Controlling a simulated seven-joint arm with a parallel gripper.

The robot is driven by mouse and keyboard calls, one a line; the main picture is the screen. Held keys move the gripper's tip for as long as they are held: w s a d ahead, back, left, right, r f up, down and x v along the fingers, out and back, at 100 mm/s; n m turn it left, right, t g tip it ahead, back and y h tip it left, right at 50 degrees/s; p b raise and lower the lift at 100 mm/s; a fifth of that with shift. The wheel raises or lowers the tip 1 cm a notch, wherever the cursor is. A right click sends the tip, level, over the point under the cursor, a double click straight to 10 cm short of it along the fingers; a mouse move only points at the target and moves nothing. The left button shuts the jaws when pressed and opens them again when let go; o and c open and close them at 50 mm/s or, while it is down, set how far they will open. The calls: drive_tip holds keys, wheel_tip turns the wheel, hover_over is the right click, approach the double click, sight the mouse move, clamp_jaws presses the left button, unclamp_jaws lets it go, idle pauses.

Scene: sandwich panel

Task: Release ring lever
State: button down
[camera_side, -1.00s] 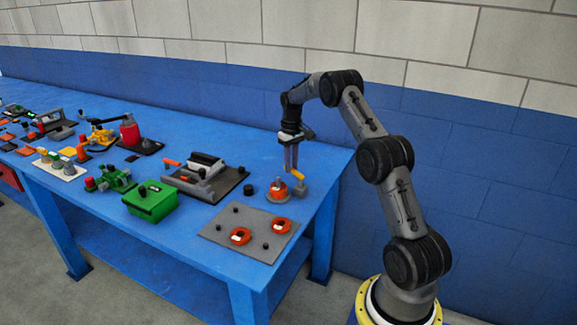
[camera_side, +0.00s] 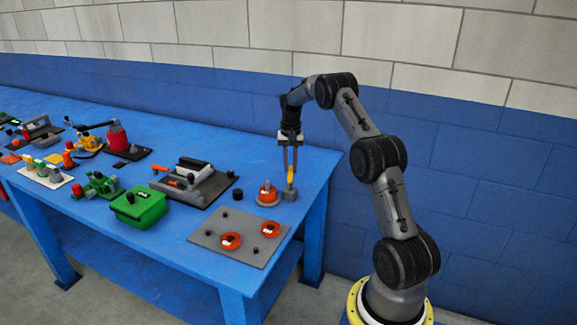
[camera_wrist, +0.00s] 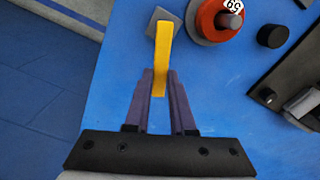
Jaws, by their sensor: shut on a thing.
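The yellow lever (camera_side: 290,178) stands about upright on a small grey block (camera_side: 290,195) near the bench's right end. My gripper (camera_side: 289,170) comes down from above and is shut on the lever. In the wrist view the lever (camera_wrist: 163,45) runs between my two fingers (camera_wrist: 160,82), and the grey block (camera_wrist: 152,24) shows beyond it. The orange ring (camera_side: 267,194) sits on a grey round base just left of the block. In the wrist view the ring (camera_wrist: 206,22) carries a white number tag and has a grey knob in its middle. The lever stands clear of the ring.
A black knob (camera_side: 238,194) stands left of the ring. A grey plate (camera_side: 220,248) with two orange rings lies in front. A dark panel with a roller (camera_side: 196,172) and a green box (camera_side: 138,207) stand further left. The bench's right edge is close to the block.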

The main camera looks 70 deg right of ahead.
sight(291, 170)
drive_tip(key=shift+d+r, duration=0.1)
drive_tip(key=shift+r, duration=0.05)
idle(0.3)
drive_tip(key=c, duration=0.8)
unclamp_jaws()
drive_tip(key=shift+o, duration=0.2)
wheel_tip(291, 170, up, 14)
